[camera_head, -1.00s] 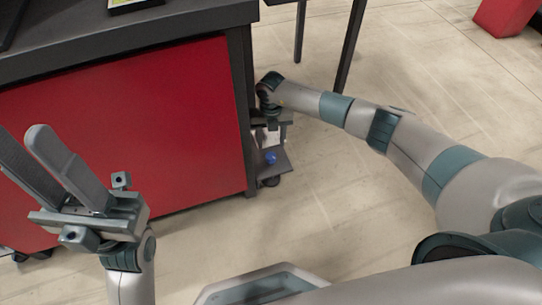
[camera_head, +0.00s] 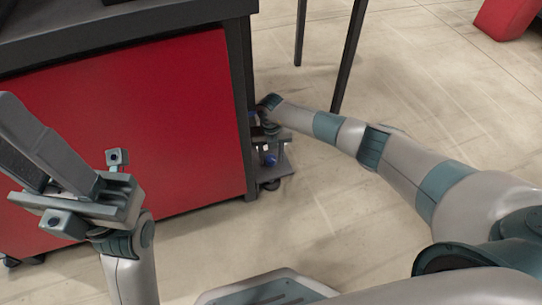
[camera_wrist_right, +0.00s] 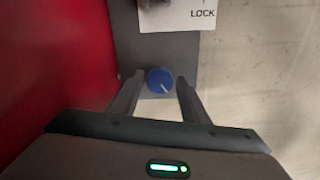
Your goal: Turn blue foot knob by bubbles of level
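The blue foot knob (camera_wrist_right: 160,80), round with a white pointer line, sits on a dark grey plate (camera_wrist_right: 155,50) in the right wrist view. My right gripper (camera_wrist_right: 160,88) is open, with one finger on each side of the knob. I cannot tell whether the fingers touch it. My left gripper (camera_head: 35,150) is open and empty at the left, far from the knob. I cannot make out the level's bubbles.
A white label reading LOCK (camera_wrist_right: 190,14) lies beyond the knob. The red cabinet panel (camera_head: 130,130) stands close on the gripper's left. A dark table leg (camera_head: 347,60) stands behind my right arm. The floor (camera_head: 440,85) on the right is clear.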

